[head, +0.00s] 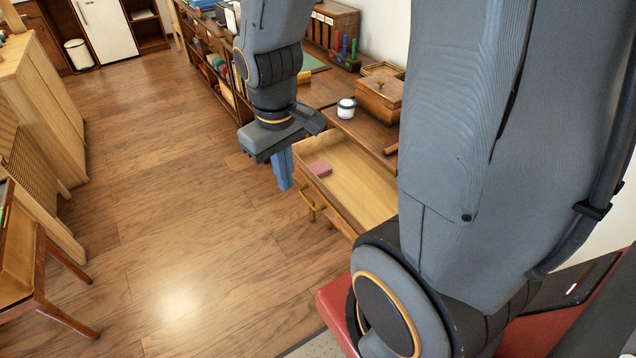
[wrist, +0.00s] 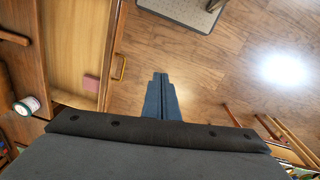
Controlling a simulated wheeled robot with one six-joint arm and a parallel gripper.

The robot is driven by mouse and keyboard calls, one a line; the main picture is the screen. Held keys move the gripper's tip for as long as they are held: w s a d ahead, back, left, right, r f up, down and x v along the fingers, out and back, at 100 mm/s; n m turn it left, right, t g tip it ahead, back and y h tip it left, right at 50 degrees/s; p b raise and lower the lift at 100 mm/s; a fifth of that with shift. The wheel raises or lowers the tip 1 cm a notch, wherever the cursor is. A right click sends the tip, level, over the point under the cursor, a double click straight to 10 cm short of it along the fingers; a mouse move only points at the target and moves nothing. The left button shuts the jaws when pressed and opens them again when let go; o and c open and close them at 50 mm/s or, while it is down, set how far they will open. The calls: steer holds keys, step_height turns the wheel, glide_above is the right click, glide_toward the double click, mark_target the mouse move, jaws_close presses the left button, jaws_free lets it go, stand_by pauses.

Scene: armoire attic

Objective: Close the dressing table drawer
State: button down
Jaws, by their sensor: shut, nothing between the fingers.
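The dressing table drawer (head: 352,178) is pulled open and juts out from the table over the floor. A pink block (head: 320,168) lies inside it near the front. The drawer has a brass handle (head: 311,199) on its front; the drawer (wrist: 77,38) and handle (wrist: 119,68) also show in the wrist view. My gripper (head: 285,183) is shut and empty, its blue fingers pointing down just outside the drawer's front, near its far corner. In the wrist view my gripper (wrist: 160,90) is to the right of the handle, apart from it. My arm hides part of the drawer and table.
On the dressing table (head: 372,130) stand a wooden box (head: 380,98) and a white-and-green jar (head: 346,108). A low shelf (head: 215,75) with books lies beyond. A chair (head: 30,265) and a wooden cabinet (head: 35,110) stand left. The floor (head: 180,200) between is clear.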

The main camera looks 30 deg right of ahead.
steer(key=w+d+f+n+h+b, duration=0.2)
steer(key=w+d+f+n+b, duration=0.15)
steer(key=w+f+n, duration=0.55)
steer(key=n+h+b, duration=0.2)
steer(key=n+b, duration=0.1)
steer(key=n, duration=0.4)
glide_above(302, 196)
steer(key=shift+g, duration=0.3)
step_height(302, 196, down, 12)
steer(key=shift+d, duration=0.75)
